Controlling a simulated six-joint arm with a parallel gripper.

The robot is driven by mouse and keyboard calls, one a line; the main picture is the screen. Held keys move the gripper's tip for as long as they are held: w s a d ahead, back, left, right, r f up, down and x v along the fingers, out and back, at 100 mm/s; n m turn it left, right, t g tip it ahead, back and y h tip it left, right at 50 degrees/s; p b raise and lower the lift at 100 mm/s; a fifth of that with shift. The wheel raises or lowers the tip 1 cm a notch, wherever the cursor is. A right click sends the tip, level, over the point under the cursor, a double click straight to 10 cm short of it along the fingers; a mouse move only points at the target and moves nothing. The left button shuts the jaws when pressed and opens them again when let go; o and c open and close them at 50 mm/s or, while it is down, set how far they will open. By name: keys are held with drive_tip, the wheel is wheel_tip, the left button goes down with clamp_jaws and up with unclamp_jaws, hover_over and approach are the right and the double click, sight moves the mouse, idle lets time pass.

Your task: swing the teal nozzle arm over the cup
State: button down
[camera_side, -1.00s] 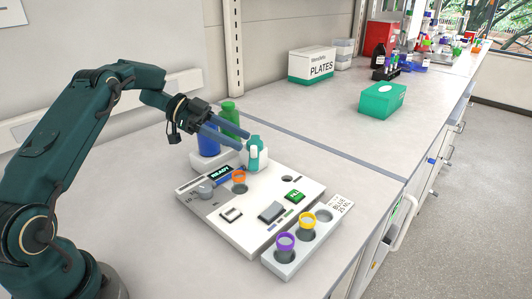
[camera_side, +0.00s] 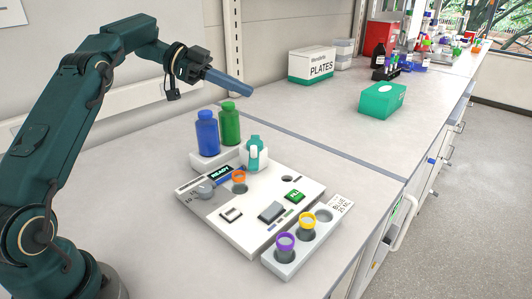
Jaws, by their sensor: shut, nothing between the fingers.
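The teal nozzle arm (camera_side: 254,152) stands at the back edge of the white dispenser panel (camera_side: 238,222), with a white part on its front. An orange-rimmed cup (camera_side: 239,178) sits in the panel, in front and to the left of the nozzle arm. The picture is too small to tell whether the nozzle tip is over this cup. My gripper (camera_side: 250,95) is shut and empty, raised in the air above and behind the panel, apart from the nozzle arm.
A blue bottle (camera_side: 207,134) and a green bottle (camera_side: 230,124) stand behind the panel on a white stand. A grey rack (camera_side: 286,261) with purple and yellow cups is at the front right. A dial, a "READY" display and a green button are on the panel. A teal box (camera_side: 382,101) stands farther back.

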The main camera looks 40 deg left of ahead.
drive_tip(key=w+d+f+n+t+y, duration=0.2)
drive_tip(key=w+d+t+y, duration=0.65)
drive_tip(key=w+d, duration=0.6)
drive_tip(key=s+r+g+y, duration=0.1)
drive_tip(key=s+r+y, duration=0.1)
drive_tip(key=s+y, duration=1.5)
drive_tip(key=h, duration=0.3)
approach(254, 149)
drive_tip(key=shift+y, duration=0.25)
drive_tip(key=w+d, duration=0.2)
drive_tip(key=d, duration=0.1)
drive_tip(key=w+d, duration=0.1)
drive_tip(key=w, duration=0.1)
drive_tip(key=shift+d+f, duration=0.35)
drive_tip(key=shift+f, duration=0.05)
drive_tip(key=shift+w+a+f+g, duration=0.1)
drive_tip(key=shift+w+a+g, duration=0.05)
drive_tip(key=shift+w+g, duration=0.1)
drive_tip(key=x, duration=0.9)
drive_tip(key=shift+w+a, duration=0.15)
drive_tip(key=shift+a, duration=0.05)
drive_tip(key=shift+s+a, duration=0.5)
drive_tip(key=shift+s, duration=0.35)
drive_tip(key=shift+s+a, duration=0.5)
drive_tip(key=shift+s, duration=0.35)
